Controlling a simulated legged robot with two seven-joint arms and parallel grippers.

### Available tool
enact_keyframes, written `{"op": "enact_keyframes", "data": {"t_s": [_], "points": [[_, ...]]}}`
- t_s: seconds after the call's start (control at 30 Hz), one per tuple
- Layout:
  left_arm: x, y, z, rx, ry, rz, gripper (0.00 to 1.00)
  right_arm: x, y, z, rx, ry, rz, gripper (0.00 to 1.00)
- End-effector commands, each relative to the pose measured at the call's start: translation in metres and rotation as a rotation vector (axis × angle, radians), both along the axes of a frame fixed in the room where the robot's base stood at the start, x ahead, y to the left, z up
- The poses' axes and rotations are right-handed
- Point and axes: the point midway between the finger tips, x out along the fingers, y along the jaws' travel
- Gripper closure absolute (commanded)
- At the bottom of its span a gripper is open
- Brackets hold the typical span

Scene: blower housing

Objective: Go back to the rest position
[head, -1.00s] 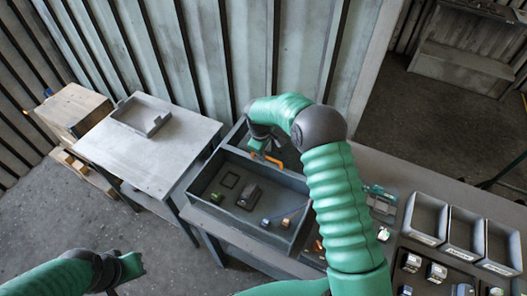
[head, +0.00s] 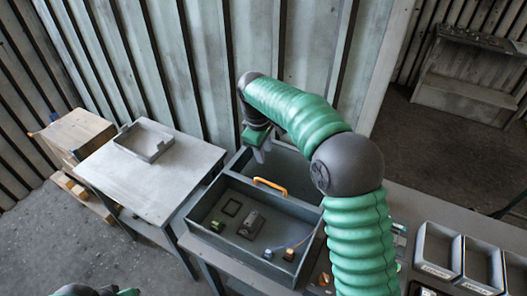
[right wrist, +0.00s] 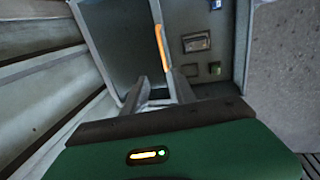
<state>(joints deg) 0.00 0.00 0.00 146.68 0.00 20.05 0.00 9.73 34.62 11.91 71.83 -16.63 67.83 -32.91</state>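My right gripper (head: 260,156) hangs above the rear compartment of the grey box (head: 225,240), behind the orange handle (head: 270,186). In the right wrist view its two fingers (right wrist: 158,84) stand apart with nothing between them. The orange handle (right wrist: 160,46) shows beyond the fingertips, on the divider between the two compartments. The gripper appears apart from the handle. My left gripper (head: 128,292) only just shows at the bottom left edge; its fingers are cut off.
The front compartment holds a dark block (head: 251,224), a green part (head: 216,226) and other small parts. A side table (head: 175,185) with a shallow tray (head: 145,147) stands left. Open bins (head: 437,250) stand at the right. A ribbed wall (head: 190,70) rises close behind.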

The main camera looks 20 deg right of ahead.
Motion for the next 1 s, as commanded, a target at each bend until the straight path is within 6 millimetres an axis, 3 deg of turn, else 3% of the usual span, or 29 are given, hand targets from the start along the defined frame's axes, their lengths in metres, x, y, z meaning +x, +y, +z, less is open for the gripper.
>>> {"op": "enact_keyframes", "data": {"t_s": [0.33, 0.47, 0.57, 0.7, 0.8, 0.9, 1.0], "points": [[0.000, 0.000, -0.001, 0.000, 0.000, 0.000, 1.00, -0.001, 0.001, -0.002, 0.001, -0.001, -0.003, 0.67], [0.000, 0.000, -0.016, 0.000, 0.000, 0.000, 1.00, -0.021, 0.013, -0.027, 0.022, -0.015, -0.041, 0.67], [0.000, 0.000, -0.036, 0.000, 0.000, 0.000, 1.00, -0.058, 0.030, -0.067, 0.064, -0.045, -0.128, 0.67], [0.000, 0.000, -0.063, 0.000, 0.001, 0.000, 1.00, -0.136, 0.048, -0.129, 0.149, -0.096, -0.325, 0.67], [0.000, 0.000, -0.077, 0.000, 0.000, 0.000, 1.00, -0.189, 0.054, -0.164, 0.204, -0.127, -0.468, 0.67], [0.000, 0.000, -0.084, 0.000, 0.000, 0.000, 1.00, -0.228, 0.057, -0.187, 0.242, -0.148, -0.576, 0.67], [0.000, 0.000, -0.086, 0.000, 0.000, 0.000, 1.00, -0.246, 0.058, -0.196, 0.260, -0.158, -0.630, 0.67]]}}
